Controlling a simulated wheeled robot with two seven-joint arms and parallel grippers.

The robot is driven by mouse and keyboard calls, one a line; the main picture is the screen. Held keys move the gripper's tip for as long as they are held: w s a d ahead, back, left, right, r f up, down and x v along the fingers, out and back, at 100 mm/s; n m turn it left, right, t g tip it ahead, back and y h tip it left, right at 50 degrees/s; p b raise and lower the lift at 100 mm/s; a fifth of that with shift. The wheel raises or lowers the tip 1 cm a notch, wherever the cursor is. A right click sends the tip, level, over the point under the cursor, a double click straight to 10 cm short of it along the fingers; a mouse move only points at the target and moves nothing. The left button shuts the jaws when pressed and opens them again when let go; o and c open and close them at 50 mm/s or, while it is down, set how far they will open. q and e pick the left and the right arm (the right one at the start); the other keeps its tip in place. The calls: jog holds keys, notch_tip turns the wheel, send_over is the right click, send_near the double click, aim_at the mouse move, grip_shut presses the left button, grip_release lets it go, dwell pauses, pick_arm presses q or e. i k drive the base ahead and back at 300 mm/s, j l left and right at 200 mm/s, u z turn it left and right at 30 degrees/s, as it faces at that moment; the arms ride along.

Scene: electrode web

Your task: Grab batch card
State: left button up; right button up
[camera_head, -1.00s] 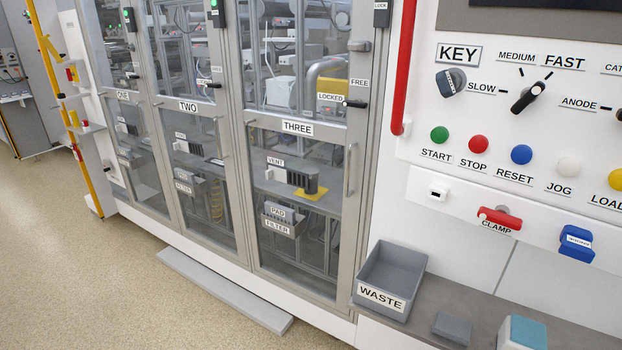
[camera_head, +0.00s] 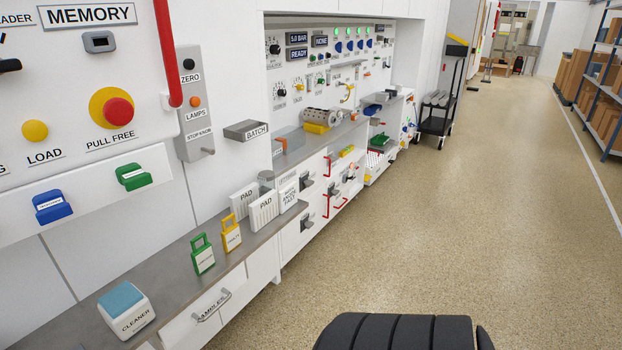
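A grey wall holder labelled BATCH (camera_head: 247,131) is fixed to the white wall near the middle left, above the grey counter. I cannot make out a card in it; its inside is too small to tell. Neither of my grippers can be made out in this view. A dark ribbed part at the bottom edge appears to be mine.
The counter (camera_head: 170,265) carries a cleaner block (camera_head: 127,310), a green tag (camera_head: 203,256), a yellow tag (camera_head: 231,235) and white pad packs (camera_head: 263,212). A red bar (camera_head: 168,55) stands out from the panel. The floor (camera_head: 480,210) at right is open. A black cart (camera_head: 440,118) stands far back.

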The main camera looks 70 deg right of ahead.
aim_at(286, 197)
jog(key=z, duration=2.15)
